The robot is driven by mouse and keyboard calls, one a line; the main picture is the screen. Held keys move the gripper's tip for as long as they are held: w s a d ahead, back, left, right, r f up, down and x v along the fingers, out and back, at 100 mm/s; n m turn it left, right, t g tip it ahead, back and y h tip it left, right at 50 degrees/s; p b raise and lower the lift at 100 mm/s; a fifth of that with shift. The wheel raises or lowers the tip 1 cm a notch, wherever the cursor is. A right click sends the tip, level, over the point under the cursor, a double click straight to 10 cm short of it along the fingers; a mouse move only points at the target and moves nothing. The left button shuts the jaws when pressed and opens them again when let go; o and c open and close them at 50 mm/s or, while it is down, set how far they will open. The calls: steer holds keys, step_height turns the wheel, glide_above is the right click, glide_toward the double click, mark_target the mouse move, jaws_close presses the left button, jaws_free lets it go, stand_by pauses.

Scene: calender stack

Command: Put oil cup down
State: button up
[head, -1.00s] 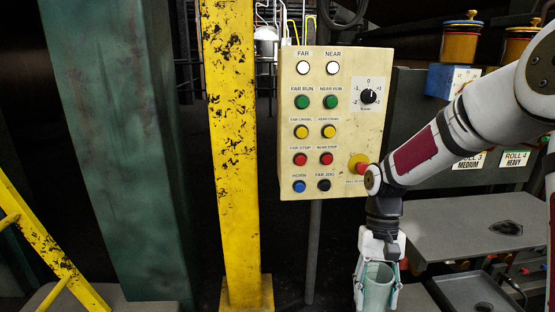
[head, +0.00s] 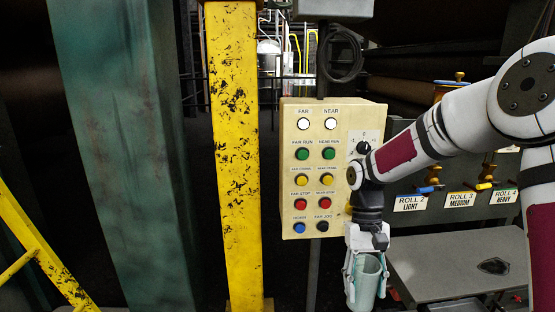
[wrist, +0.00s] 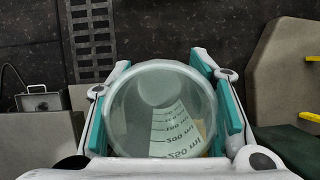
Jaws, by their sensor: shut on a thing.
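The oil cup (head: 369,283) is a clear, greenish cup, upright in the lower right of the head view. The wrist view looks down into the cup (wrist: 160,95), which has a white printed scale on its wall. My gripper (head: 366,275) is shut on the cup, with one finger on each side. In the wrist view the teal finger pads of my gripper (wrist: 162,112) press on both sides of it. The cup is held in the air, apart from any surface. Only a small amount of its inside can be judged, and I cannot tell whether it holds oil.
A control panel (head: 300,222) with coloured buttons stands behind my gripper. A grey table (head: 440,265) with a dark recess lies to the right, below the roll labels (head: 460,200). A yellow post (head: 233,150) and a green column (head: 125,150) stand left. Dark floor (wrist: 190,25) shows below.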

step_height(320, 180, up, 16)
steer(key=s+p, duration=0.1)
steer(key=p, duration=1.7)
steer(key=s+f, duration=0.4)
steer(key=f, duration=0.1)
steer(key=shift+s+f, duration=0.4)
steer(key=shift+d, duration=0.15)
